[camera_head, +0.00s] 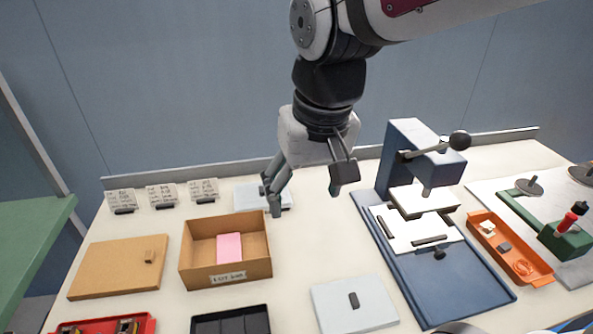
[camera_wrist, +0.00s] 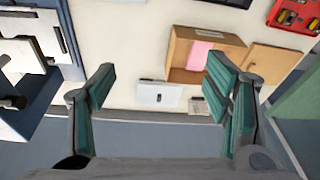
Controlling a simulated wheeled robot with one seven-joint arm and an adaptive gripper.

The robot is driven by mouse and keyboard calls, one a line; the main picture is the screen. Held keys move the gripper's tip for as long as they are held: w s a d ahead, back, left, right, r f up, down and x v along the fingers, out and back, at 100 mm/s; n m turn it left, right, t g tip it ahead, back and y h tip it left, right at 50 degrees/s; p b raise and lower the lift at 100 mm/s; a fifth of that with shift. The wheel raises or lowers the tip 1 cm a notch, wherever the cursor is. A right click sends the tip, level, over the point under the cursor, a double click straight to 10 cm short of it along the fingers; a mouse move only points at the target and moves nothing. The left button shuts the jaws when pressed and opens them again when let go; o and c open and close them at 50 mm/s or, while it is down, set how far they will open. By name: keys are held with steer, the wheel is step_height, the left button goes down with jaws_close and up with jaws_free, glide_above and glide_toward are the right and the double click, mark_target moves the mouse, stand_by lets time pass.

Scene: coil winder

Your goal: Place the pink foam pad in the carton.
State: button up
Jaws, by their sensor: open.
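The pink foam pad (camera_head: 229,247) lies inside the open brown carton (camera_head: 254,270), toward its middle, in the head view. The carton has a label on its front wall. In the wrist view the pink pad (camera_wrist: 199,55) also shows inside the carton (camera_wrist: 183,45). My gripper (camera_head: 307,202) is open and empty. It hangs above the table, to the right of and behind the carton, apart from it. In the wrist view its two fingers (camera_wrist: 166,86) are spread wide with nothing between them.
A cork-coloured board (camera_head: 115,270) lies left of the carton and a black tray (camera_head: 231,322) in front. A white plate with a dark handle (camera_head: 353,303) lies to the right. A blue press (camera_head: 415,160) and an orange tray (camera_head: 512,250) stand further right.

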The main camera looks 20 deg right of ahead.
steer(key=s+d+t, duration=0.1)
steer(key=s+d, duration=0.2)
steer(key=s, duration=0.7)
steer(key=shift+n, duration=0.4)
